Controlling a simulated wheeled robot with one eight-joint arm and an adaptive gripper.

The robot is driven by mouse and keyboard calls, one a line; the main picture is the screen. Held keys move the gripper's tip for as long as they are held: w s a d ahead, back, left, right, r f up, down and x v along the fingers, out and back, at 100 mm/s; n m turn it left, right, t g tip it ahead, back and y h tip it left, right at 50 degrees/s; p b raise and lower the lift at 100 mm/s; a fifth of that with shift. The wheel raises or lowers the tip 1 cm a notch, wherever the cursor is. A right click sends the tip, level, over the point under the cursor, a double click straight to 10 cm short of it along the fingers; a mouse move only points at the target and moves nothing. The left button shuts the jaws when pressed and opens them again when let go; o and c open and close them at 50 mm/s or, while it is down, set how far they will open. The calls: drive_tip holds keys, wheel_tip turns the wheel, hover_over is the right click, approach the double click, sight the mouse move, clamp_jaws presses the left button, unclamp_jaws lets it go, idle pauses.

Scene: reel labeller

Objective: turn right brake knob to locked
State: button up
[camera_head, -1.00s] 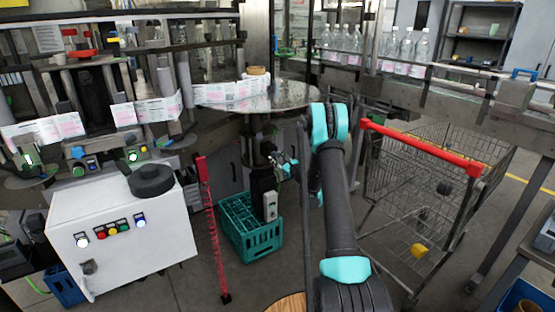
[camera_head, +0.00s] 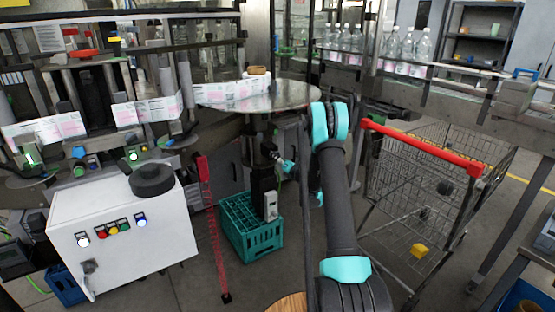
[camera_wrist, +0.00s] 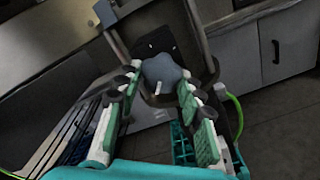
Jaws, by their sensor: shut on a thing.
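The brake knob (camera_wrist: 163,70) is a grey-blue, lobed knob with a short white mark near its lower edge in the wrist view. It sits in front of a black plate on a dark post. My gripper (camera_wrist: 160,82) has its two green-padded fingers on either side of the knob, shut on it. In the head view my gripper (camera_head: 277,158) is small, at the dark post under the round table. The knob is too small and covered to make out there. I cannot tell from the mark which setting it is at.
A teal crate (camera_head: 252,235) stands on the floor below my gripper. A red perforated post (camera_head: 212,220) and a white control cabinet (camera_head: 125,245) are to the left. A wire cart (camera_head: 425,190) with a red handle is to the right. A round metal table (camera_head: 270,97) is above.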

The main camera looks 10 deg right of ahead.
drive_tip(key=shift+m, duration=2.2)
drive_tip(key=o, duration=1.2)
drive_tip(key=shift+c, duration=0.2)
drive_tip(key=v, duration=0.7)
drive_tip(key=shift+s, duration=0.25)
